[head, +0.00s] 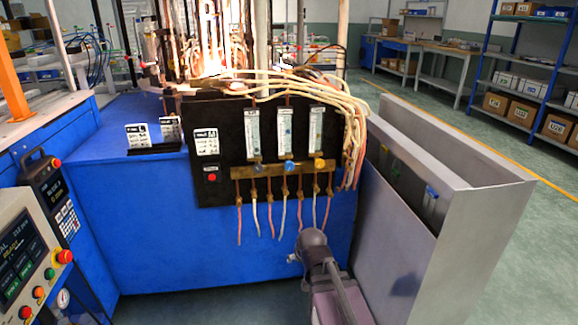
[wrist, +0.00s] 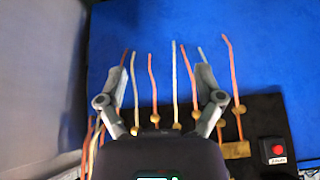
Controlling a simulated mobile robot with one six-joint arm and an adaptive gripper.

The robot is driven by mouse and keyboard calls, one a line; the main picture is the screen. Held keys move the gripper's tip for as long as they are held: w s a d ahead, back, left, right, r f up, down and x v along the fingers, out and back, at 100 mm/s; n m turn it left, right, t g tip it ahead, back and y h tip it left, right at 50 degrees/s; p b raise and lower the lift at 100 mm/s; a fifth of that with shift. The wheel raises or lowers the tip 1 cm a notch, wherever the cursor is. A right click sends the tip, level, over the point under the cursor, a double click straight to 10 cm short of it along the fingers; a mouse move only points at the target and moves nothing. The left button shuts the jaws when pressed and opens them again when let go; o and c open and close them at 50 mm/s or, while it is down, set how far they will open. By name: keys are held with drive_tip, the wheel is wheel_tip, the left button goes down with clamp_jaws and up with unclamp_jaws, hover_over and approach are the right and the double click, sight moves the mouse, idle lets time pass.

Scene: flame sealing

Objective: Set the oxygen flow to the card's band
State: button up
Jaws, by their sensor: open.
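The black gas panel (head: 230,150) carries three upright flow tubes side by side: left (head: 253,130), middle (head: 287,130) and right (head: 316,130). Below them on a brass bar are a dark knob (head: 257,168), a blue knob (head: 288,168) and a yellow knob (head: 319,163). Two white cards, a left one (head: 138,135) and a right one (head: 169,129), stand on the blue bench; their print is too small to read. My gripper (wrist: 162,78) is open and empty in the wrist view, with hoses and brass fittings beyond its fingers. The knobs do not show there.
A red button (head: 211,177) is on the panel's left; it also shows in the wrist view (wrist: 277,149). Pale hoses (head: 345,105) drape over the panel's right side. A flame (head: 212,65) glows behind. A grey open bin (head: 470,225) stands right of my arm.

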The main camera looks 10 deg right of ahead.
drive_tip(key=w+r+m+t+p, duration=0.1)
drive_tip(key=w+r+t, duration=0.5)
drive_tip(key=r, duration=0.3)
drive_tip(key=w+d+r+m+t+p, duration=0.1)
drive_tip(key=w+r+t, duration=0.5)
drive_tip(key=r, duration=0.3)
drive_tip(key=shift+w+r+m, duration=0.2)
drive_tip(key=shift+m, duration=0.2)
drive_tip(key=shift+w, duration=0.1)
